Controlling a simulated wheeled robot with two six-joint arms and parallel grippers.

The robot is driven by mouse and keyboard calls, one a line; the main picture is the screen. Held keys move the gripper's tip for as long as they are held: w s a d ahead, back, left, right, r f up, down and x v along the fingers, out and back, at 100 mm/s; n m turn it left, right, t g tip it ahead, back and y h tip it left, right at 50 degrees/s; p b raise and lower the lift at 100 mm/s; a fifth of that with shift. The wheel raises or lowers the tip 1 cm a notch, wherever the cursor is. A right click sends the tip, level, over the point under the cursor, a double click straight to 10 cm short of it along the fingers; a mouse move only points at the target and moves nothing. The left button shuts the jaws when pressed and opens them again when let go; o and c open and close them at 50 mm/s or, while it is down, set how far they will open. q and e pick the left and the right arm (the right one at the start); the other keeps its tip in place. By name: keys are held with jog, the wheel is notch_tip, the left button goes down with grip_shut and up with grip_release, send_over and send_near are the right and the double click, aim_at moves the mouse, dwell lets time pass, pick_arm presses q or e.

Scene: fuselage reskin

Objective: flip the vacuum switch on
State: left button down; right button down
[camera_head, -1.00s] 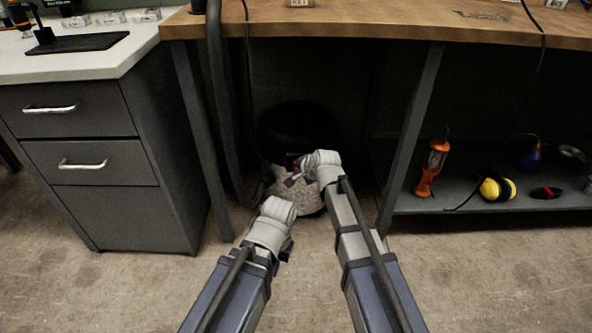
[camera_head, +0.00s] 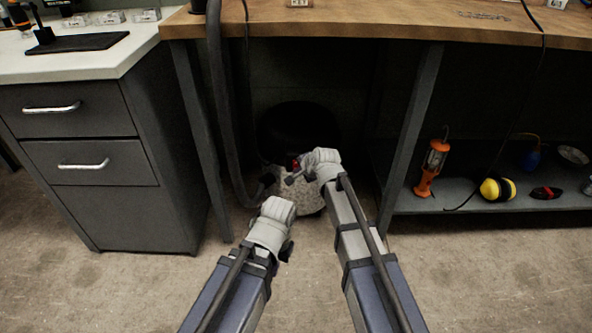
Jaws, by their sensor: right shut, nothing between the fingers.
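The vacuum, with a black rounded top (camera_head: 298,125) and a speckled pale lower body (camera_head: 311,201), stands on the floor under the wooden bench. A small red switch (camera_head: 295,164) shows on its front, partly hidden by my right wrist. My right gripper (camera_head: 291,180) is shut and empty, close in front of the vacuum just below the switch; I cannot tell whether it touches. My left gripper (camera_head: 288,252) hangs lower and nearer, clear of the vacuum, its fingers mostly hidden behind the wrist.
A dark hose (camera_head: 221,110) runs down left of the vacuum. Bench legs (camera_head: 412,135) stand on both sides. A grey drawer cabinet (camera_head: 80,125) is at left. A low shelf (camera_head: 430,203) at right holds an orange lamp (camera_head: 432,167) and yellow earmuffs (camera_head: 497,189).

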dwell(0.4)
jog(key=shift+s+r, duration=0.1)
jog(key=shift+s, duration=0.6)
jog(key=s, duration=0.5)
jog(key=shift+r+p, duration=0.3)
jog(key=shift+p, duration=0.05)
jog(key=s+d+r+n+g+h+p, duration=0.25)
jog(key=s+r+n+g+p, duration=0.2)
jog(key=s+n+p, duration=0.55)
jog(key=s+d+r+n+g+h+p, duration=0.25)
jog(key=s+r+n+p, duration=0.3)
jog(key=s, duration=0.85)
notch_tip(320, 180, up, 38)
jog(key=g+p, duration=0.1)
jog(key=p, duration=3.7)
jog(key=shift+s+d, duration=0.15)
jog(key=shift+s, duration=0.2)
